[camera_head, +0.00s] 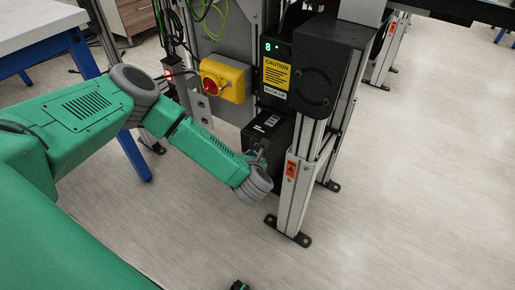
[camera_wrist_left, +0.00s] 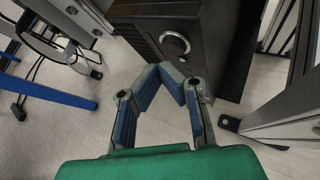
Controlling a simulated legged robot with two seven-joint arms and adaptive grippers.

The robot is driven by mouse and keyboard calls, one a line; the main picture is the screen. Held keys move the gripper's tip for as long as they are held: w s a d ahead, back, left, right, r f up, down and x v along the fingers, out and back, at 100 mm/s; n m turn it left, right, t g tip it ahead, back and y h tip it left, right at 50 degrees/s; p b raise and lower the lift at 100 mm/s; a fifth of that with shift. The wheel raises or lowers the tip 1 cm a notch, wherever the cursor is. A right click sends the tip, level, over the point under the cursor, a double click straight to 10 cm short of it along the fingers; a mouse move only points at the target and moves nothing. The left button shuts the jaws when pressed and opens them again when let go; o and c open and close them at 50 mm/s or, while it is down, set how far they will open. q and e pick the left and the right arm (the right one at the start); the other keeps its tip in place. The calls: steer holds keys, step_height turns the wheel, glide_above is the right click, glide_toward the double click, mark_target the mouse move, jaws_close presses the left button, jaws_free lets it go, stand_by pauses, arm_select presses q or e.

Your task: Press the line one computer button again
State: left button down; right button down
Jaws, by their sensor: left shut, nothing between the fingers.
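The computer is a black box (camera_head: 272,128) low on the conveyor frame in the head view. In the left wrist view the dark box (camera_wrist_left: 215,45) shows a round silver-rimmed button (camera_wrist_left: 174,43) on its face. My left gripper (camera_head: 259,157) is at the near side of the box, its fingers partly hidden by the wrist. In the left wrist view my left gripper (camera_wrist_left: 172,72) is shut and empty, its fingertips just below the button. I cannot tell whether they touch the box. A small dark and green piece at the head view's bottom edge may be part of my right gripper.
A yellow box with a red switch (camera_head: 223,80) and a black unit with a caution label (camera_head: 277,75) are above the computer. A metal leg (camera_head: 292,190) stands just right of my left gripper. A blue-legged table (camera_head: 40,28) is at the left.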

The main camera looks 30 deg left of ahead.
arm_select(q)
steer(key=shift+w, duration=0.15)
stand_by(0.5)
steer(key=shift+w, duration=0.25)
steer(key=shift+w+r, duration=0.1)
steer(key=shift+w, duration=0.3)
stand_by(0.8)
steer(key=shift+s, duration=0.8)
steer(key=shift+s+p, duration=0.15)
steer(key=shift+p, duration=0.2)
steer(key=s+p, duration=0.1)
steer(key=s, duration=0.1)
steer(key=s+p, duration=0.1)
steer(key=s, duration=0.1)
steer(key=shift+s+a, duration=0.2)
steer(key=shift+s, duration=0.15)
